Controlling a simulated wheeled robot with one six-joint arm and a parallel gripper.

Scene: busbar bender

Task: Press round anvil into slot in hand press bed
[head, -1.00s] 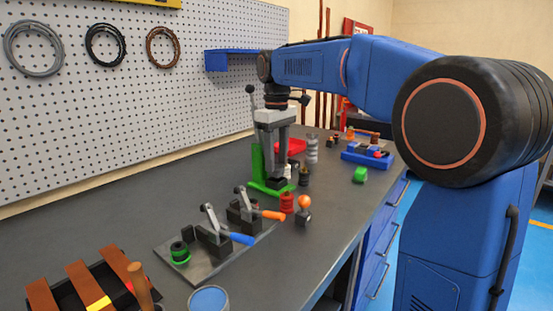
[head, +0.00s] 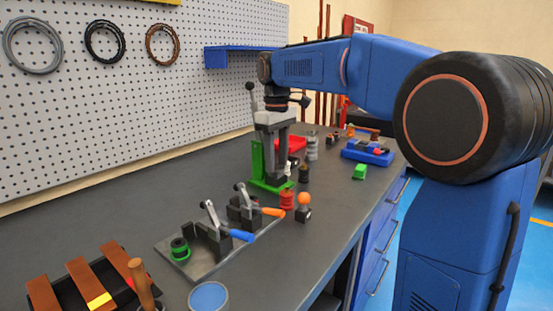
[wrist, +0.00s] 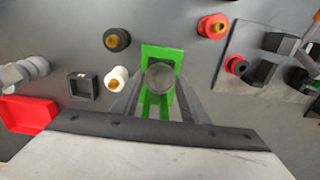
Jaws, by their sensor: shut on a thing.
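The green hand press (head: 257,160) stands on the bench, and its green base (wrist: 163,51) also shows in the wrist view. My gripper (head: 276,180) points down at the press, low over its bed. In the wrist view the round grey anvil (wrist: 160,77) sits between the two fingers of my gripper (wrist: 160,92), which is shut on it. The anvil appears lined up over the green bed. The slot is hidden under the anvil, and I cannot tell whether the anvil is in it.
Close to the press are a white roller (wrist: 117,78), a black spool (wrist: 117,39), a dark square holder (wrist: 83,86) and a red tray (wrist: 27,114). A plate with lever clamps (head: 199,262) lies nearer. The bench left of the press is clear.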

